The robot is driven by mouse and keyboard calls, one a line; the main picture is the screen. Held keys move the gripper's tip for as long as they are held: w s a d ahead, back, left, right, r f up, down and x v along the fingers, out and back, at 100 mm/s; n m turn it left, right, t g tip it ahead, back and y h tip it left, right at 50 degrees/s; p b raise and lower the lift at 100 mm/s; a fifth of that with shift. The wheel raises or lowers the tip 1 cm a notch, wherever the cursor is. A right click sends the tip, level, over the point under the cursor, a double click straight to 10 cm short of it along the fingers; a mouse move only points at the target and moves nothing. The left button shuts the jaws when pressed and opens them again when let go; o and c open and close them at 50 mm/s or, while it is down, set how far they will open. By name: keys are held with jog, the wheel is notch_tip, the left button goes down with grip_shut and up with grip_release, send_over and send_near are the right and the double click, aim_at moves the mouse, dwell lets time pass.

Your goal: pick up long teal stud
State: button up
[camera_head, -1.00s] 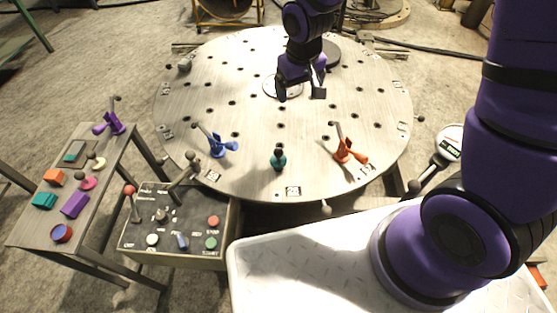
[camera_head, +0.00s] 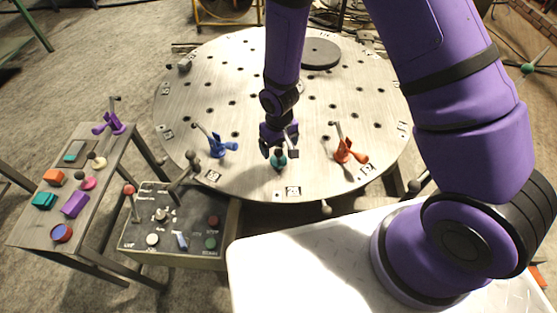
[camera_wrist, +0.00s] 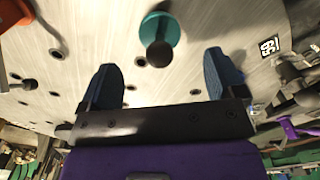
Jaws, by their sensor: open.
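The teal stud (camera_head: 279,162) stands upright near the front edge of the round metal table (camera_head: 240,83). In the wrist view the stud (camera_wrist: 169,27) shows a teal disc with a dark round knob, ahead of the fingers and roughly in line with the gap. My gripper (camera_head: 279,147) is at the stud in the head view and partly covers its top. In the wrist view my gripper (camera_wrist: 165,82) is open, its two dark blue fingers apart with nothing between them. The stud's lower part is hidden there.
A blue clamp (camera_head: 217,146) stands left of the stud and an orange clamp (camera_head: 347,150) stands right of it, both on the table. A control box (camera_head: 175,222) with levers is at front left. A side table (camera_head: 22,232) holds several small coloured parts.

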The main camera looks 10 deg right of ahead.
aim_at(279, 156)
jog(key=shift+w+f, duration=0.15)
jog(key=shift+f, duration=1.4)
jog(key=shift+w+f, duration=0.1)
jog(key=shift+f, duration=1.45)
jog(key=shift+c, duration=0.4)
jog(key=c, duration=0.9)
